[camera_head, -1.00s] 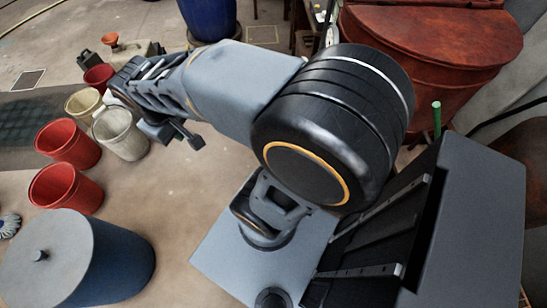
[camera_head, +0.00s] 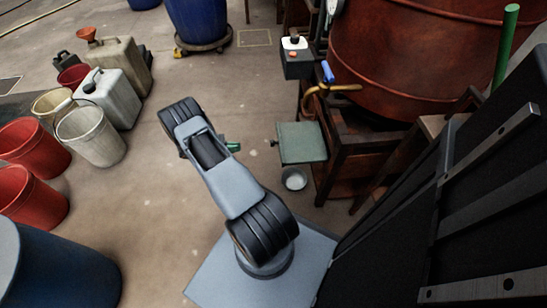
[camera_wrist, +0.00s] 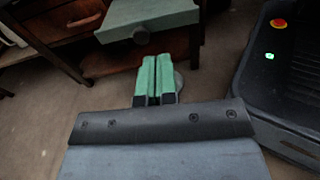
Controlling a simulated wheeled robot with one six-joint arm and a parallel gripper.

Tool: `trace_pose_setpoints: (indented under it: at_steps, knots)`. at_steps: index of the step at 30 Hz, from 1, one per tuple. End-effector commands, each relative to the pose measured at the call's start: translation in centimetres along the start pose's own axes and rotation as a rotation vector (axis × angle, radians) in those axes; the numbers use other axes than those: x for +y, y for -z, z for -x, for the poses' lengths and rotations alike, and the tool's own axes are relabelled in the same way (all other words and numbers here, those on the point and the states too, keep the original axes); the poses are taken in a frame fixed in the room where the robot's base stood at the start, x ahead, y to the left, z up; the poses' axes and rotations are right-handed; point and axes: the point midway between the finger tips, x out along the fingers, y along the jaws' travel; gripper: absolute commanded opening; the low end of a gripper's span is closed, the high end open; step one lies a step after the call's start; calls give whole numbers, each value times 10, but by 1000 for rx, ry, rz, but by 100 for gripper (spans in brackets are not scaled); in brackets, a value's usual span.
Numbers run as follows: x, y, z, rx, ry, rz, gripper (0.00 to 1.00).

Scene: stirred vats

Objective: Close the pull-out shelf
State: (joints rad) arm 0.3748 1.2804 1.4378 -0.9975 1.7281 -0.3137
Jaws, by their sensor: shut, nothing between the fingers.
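The pull-out shelf (camera_head: 303,143) is a flat green board. It sticks out to the left from the dark wooden stand under the red-brown vat, with a small round knob (camera_head: 277,143) on its outer edge. In the wrist view the shelf (camera_wrist: 158,16) is at the top, with its dark knob (camera_wrist: 141,35) facing me. My gripper (camera_wrist: 153,58) has green fingers pressed together, empty, pointing at the shelf's front edge just below the knob. In the head view my gripper (camera_head: 235,147) is left of the shelf, with a gap between them.
The red-brown vat (camera_head: 400,60) stands behind the shelf on the wooden stand (camera_head: 345,170). A grey bowl (camera_head: 294,179) is on the floor below the shelf. Red buckets (camera_head: 35,145) and a white canister (camera_head: 108,97) stand at left. Floor between them and the shelf is clear.

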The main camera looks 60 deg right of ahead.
Motion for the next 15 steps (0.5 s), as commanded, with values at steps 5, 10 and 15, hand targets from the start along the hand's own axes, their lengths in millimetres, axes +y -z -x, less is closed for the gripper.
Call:
trace_pose_setpoints:
  at_steps: [5,10,15]
  knots:
    - [-1,32,-15,-66,-11,35,0]
    - [0,35,-34,-80,-12,41,0]
    - [-1,32,-65,-79,-9,42,0]
